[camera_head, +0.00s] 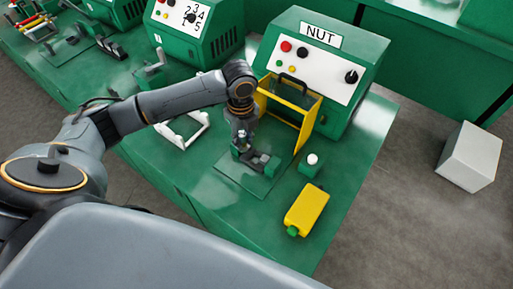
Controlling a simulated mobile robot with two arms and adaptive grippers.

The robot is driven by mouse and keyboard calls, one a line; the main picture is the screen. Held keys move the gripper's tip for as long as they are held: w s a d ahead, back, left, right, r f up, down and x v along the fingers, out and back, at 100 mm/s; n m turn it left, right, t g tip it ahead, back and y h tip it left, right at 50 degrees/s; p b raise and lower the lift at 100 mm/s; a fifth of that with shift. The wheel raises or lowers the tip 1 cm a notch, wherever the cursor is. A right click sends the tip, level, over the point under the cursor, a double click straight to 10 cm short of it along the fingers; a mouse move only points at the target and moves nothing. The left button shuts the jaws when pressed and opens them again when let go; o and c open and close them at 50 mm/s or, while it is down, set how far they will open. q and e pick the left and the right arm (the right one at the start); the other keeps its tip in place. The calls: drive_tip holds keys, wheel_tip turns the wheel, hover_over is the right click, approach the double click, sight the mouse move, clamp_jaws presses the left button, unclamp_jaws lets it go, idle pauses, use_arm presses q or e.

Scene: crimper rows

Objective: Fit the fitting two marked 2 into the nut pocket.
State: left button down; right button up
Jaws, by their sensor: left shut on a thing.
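The green machine labelled NUT (330,75) stands at the back of the green bench, with a yellow-framed guard (307,125) in front of it. A dark fixture (262,163) sits on a flat green plate in front of the guard. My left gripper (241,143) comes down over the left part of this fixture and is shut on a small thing. That thing is mostly hidden, so I cannot tell its marking or whether it touches the pocket. My right gripper is not in view.
A yellow box with a green end (307,210) lies at the bench's front right. A white button on a green block (312,160) is right of the fixture. A white frame (183,130) lies left. Other green machines (195,30) stand further left; a pale box (470,157) is on the floor.

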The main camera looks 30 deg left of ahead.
use_arm(q)
drive_tip(key=w+d+f, duration=0.1)
drive_tip(key=w+f, duration=0.1)
drive_tip(key=f, duration=0.1)
drive_tip(key=d+f, duration=0.1)
drive_tip(key=f, duration=0.1)
drive_tip(key=shift+w+d+p, duration=0.3)
drive_tip(key=shift+w+p, duration=0.05)
drive_tip(key=shift+w, duration=0.05)
wheel_tip(320, 180, down, 3)
drive_tip(key=shift+f, duration=0.1)
drive_tip(key=shift+f, duration=0.15)
drive_tip(key=c, duration=1.1)
unclamp_jaws()
drive_tip(key=shift+c, duration=0.2)
wheel_tip(320, 180, up, 12)
drive_tip(key=b, duration=0.1)
